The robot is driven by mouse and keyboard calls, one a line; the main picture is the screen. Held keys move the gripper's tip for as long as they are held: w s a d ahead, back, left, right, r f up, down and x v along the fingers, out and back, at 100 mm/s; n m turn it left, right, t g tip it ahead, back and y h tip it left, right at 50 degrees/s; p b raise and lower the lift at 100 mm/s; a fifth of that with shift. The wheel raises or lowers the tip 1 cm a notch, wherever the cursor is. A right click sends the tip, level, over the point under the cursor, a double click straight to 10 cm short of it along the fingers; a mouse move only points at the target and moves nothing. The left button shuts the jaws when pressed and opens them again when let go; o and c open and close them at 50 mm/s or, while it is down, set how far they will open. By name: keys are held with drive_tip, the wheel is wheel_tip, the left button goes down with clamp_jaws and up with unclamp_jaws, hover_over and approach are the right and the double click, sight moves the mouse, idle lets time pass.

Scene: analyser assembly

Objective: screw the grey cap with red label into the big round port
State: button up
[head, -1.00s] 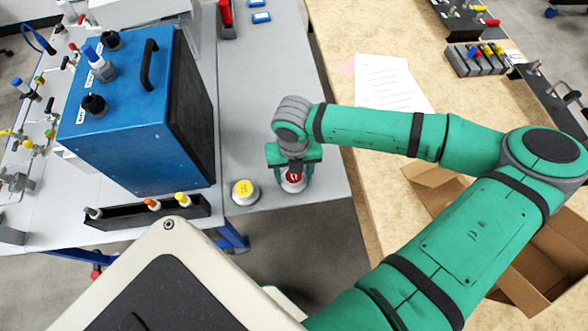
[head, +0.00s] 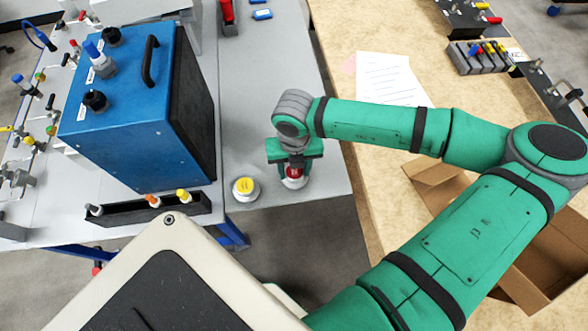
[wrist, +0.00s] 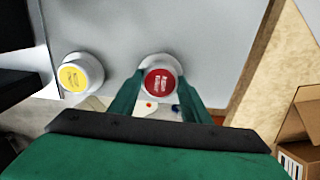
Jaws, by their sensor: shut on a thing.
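The grey cap with the red label (head: 294,178) stands on the grey table near its front right edge. My gripper (head: 292,170) points down over it with its fingers shut on the sides of the cap. In the wrist view the round red label (wrist: 160,82) faces up between the two fingers of my gripper (wrist: 160,78). The blue analyser box (head: 130,130) stands to the left. Its top carries a black round fitting (head: 95,101) at the front and another black fitting (head: 111,37) at the back. I cannot tell which is the big round port.
A similar cap with a yellow label (head: 245,187) stands just left of my gripper. A black rack (head: 135,214) with small coloured plugs lies before the box. A black handle (head: 150,62) rises from the box top. A cardboard box (head: 530,260) is at the right.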

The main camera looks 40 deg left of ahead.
sight(295, 171)
drive_tip(key=shift+r, duration=3)
